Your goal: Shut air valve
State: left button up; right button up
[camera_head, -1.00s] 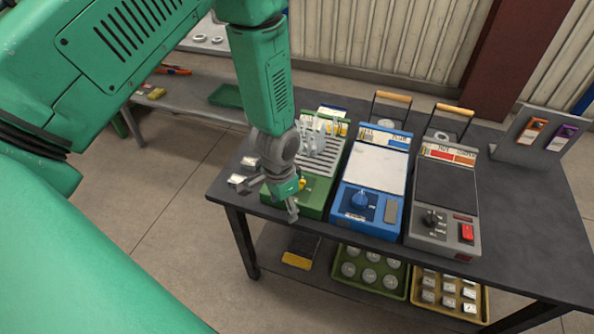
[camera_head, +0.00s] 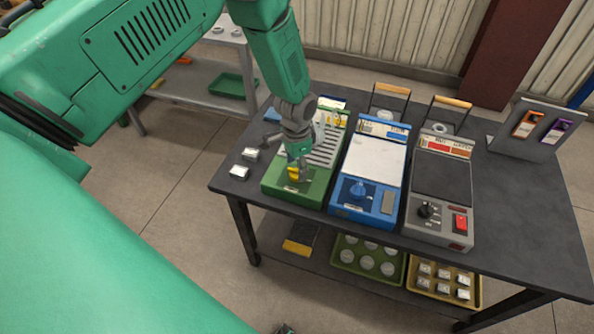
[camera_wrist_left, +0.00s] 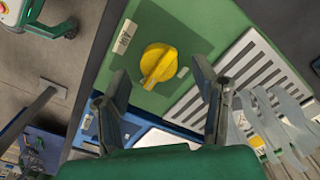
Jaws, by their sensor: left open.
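A green unit (camera_head: 312,192) with a slotted grey top stands at the left of the dark table. Its yellow knob (camera_head: 294,174), the likely air valve, is on the front part and partly covered by my left gripper (camera_head: 299,164). In the left wrist view the yellow knob (camera_wrist_left: 158,63) is fully visible on the green panel, its raised grip slanting. My left gripper (camera_wrist_left: 160,88) is open there, its two fingers apart on either side and below the knob in the picture.
A blue unit (camera_head: 365,200) with a blue knob and a grey unit (camera_head: 436,218) with a red switch stand right of the green one. Small metal blocks (camera_head: 239,172) lie to its left. Trays (camera_head: 346,272) sit on the lower shelf.

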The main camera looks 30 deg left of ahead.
aim_at(296, 174)
pick_arm(q)
jog(key=shift+f, duration=1.25)
jog(key=c, duration=1.1)
jog(key=shift+c, duration=0.2)
